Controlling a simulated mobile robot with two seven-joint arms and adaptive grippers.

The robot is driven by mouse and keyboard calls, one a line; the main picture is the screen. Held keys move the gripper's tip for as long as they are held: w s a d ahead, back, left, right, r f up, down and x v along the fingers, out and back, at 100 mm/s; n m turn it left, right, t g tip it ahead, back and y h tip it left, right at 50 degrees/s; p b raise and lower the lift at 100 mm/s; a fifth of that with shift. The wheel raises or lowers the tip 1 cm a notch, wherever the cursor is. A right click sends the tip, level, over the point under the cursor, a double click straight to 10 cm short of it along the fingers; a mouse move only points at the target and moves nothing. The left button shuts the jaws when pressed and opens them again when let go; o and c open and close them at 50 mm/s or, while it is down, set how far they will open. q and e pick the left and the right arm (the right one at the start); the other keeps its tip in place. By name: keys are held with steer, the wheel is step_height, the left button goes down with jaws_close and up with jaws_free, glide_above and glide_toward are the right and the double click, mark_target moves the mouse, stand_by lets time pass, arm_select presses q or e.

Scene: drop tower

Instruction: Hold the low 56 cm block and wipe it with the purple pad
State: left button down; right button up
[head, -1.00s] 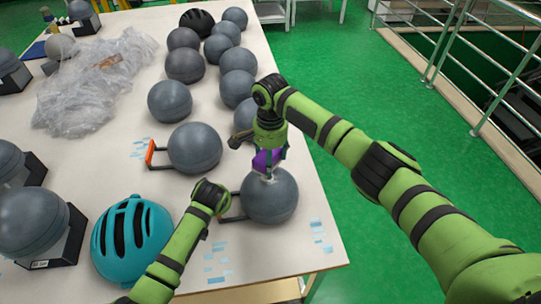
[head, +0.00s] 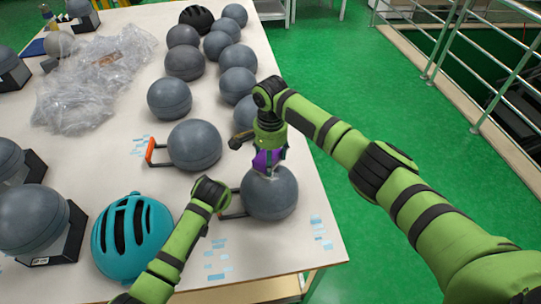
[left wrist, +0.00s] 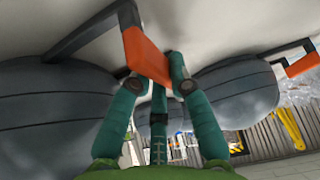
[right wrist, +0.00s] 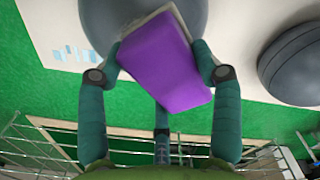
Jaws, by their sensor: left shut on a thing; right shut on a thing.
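The held block is a grey, ball-shaped piece (head: 269,196) at the table's front right, with a dark bar handle on its left. My left gripper (head: 224,196) is beside it, shut on the handle, whose orange grip (left wrist: 147,56) lies between the fingers in the left wrist view. My right gripper (right wrist: 160,70) is shut on the purple pad (right wrist: 168,65). In the head view the purple pad (head: 264,160) is at the top of the ball and appears to touch it. The ball's size marking cannot be read.
A second grey ball (head: 194,146) with an orange handle stands just behind. A teal helmet (head: 132,238) is to the left. Several grey balls, a clear plastic heap (head: 95,80) and a black helmet (head: 197,19) fill the table. The table's right edge is close.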

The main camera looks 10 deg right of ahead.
mark_target(273, 180)
steer(key=shift+f, duration=0.3)
steer(key=shift+s, duration=0.1)
steer(key=shift+s+r, duration=0.1)
steer(key=shift+s, duration=0.95)
steer(key=shift+s+f, duration=0.2)
steer(key=shift+s, duration=2)
steer(key=shift+w+r, duration=0.15)
steer(key=shift+w, duration=2.2)
steer(key=shift+w+f, duration=0.25)
steer(key=shift+w, duration=0.7)
